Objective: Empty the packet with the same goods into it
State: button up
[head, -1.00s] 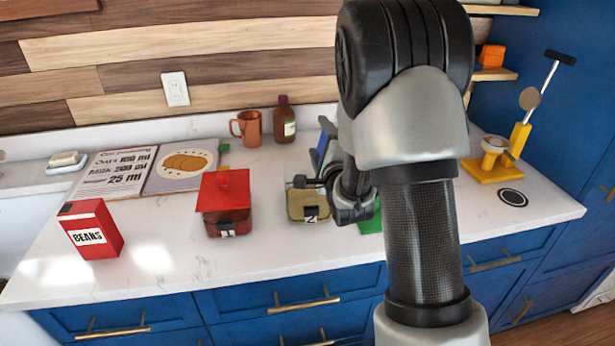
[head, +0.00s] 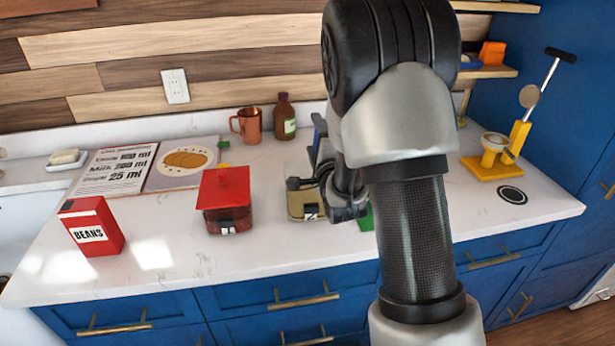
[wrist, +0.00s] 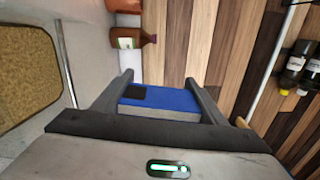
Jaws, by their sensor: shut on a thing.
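A blue packet (head: 318,138) is mostly hidden behind my arm in the head view. In the wrist view the blue packet (wrist: 170,101) sits between the fingers of my gripper (wrist: 158,86), which is shut on it. A clear container with golden-brown contents (head: 303,205), marked 2, stands just in front of my gripper. Its contents also fill the left of the wrist view (wrist: 28,70). A red-topped container (head: 226,188), marked 1, stands to its left. A red packet marked BEANS (head: 91,228) stands upright at the front left.
A green thing (head: 366,217) is partly hidden by my arm. A copper mug (head: 247,127) and a brown bottle (head: 285,118) stand by the wall. An open book (head: 180,165) lies behind. A yellow stand (head: 490,168) is at right.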

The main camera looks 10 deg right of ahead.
jog(key=shift+a+r+n+b, duration=0.1)
jog(key=shift+a+n+b, duration=0.2)
jog(key=shift+n+b, duration=0.6)
jog(key=shift+a+r+n+b, duration=0.1)
jog(key=shift+a+n+b, duration=0.2)
jog(key=shift+n+b, duration=0.6)
dwell(1.6)
jog(key=shift+a+f+n+b, duration=0.1)
jog(key=shift+a+n+b, duration=0.25)
jog(key=shift+n+b, duration=0.65)
jog(key=shift+a+f+n+b, duration=0.1)
jog(key=shift+a+n+b, duration=0.2)
jog(key=shift+n+b, duration=0.7)
dwell(2.6)
